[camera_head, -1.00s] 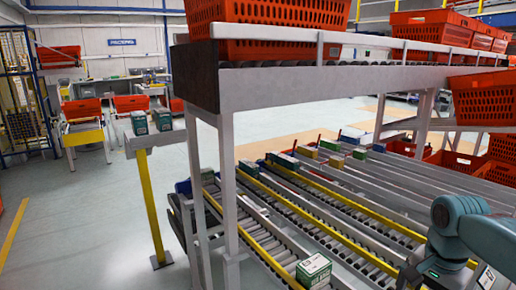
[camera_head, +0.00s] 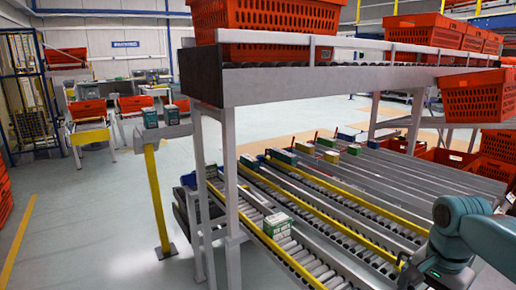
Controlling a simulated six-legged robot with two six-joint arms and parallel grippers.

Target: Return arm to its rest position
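My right arm (camera_head: 466,238) comes in at the lower right corner, with its dark wrist part low over the roller lanes. Its gripper fingers are not visible; they are hidden or below the frame edge. My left arm and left gripper do not show. A green and white box (camera_head: 277,225) sits on the near roller lane, apart from the arm.
An orange tote (camera_head: 266,22) stands on the upper conveyor (camera_head: 300,85); another orange tote (camera_head: 477,97) sits at the right. Two small boxes (camera_head: 151,118) rest on a stand with a yellow post (camera_head: 157,200). Open floor (camera_head: 90,220) lies at the left.

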